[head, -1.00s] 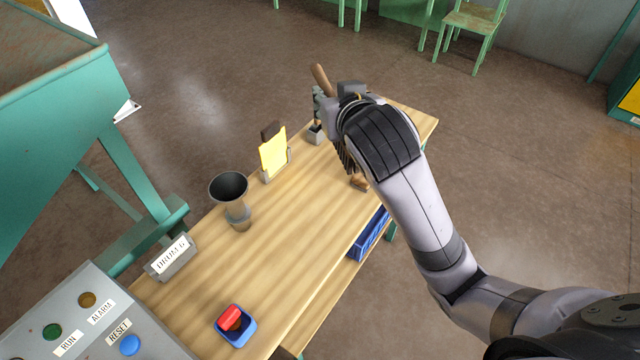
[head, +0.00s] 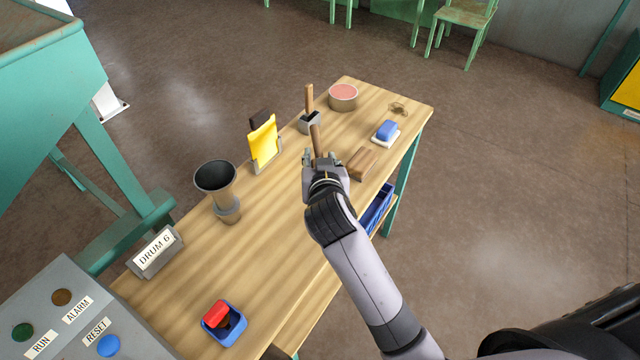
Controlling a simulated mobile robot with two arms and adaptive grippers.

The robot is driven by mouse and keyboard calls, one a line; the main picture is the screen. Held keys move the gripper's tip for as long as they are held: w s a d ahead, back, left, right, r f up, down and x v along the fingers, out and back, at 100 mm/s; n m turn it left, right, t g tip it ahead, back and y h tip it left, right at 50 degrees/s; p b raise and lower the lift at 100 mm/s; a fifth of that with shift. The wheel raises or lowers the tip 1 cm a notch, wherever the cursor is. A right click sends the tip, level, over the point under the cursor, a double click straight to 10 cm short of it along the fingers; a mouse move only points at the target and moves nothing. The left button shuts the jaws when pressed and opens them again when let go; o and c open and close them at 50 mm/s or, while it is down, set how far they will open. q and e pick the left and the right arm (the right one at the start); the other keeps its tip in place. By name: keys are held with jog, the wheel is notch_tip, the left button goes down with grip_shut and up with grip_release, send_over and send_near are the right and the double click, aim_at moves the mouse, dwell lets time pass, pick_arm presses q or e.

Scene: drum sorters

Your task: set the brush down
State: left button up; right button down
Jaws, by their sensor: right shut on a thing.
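My right gripper (head: 318,163) is over the middle of the wooden table and shut on the brush, whose brown handle (head: 316,138) sticks up above the fingers. The brush's lower end is hidden behind the gripper and wrist, so I cannot tell whether it touches the table (head: 285,215). My left gripper is out of view.
Near the gripper are a brown wooden block (head: 361,163), a grey holder (head: 310,123) with a wooden handle, and a yellow card stand (head: 264,142). A pink-topped tin (head: 343,97) and blue sponge (head: 387,129) stand farther back. The front-middle tabletop is clear.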

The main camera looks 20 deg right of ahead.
notch_tip(320, 180, down, 8)
jog(key=shift+r, duration=0.1)
dwell(0.4)
jog(key=c, duration=1.1)
grip_release()
jog(key=shift+f+b, duration=0.2)
jog(key=shift+b, duration=0.1)
jog(key=shift+r, duration=0.2)
jog(key=v, duration=1.2)
jog(key=shift+b, duration=0.4)
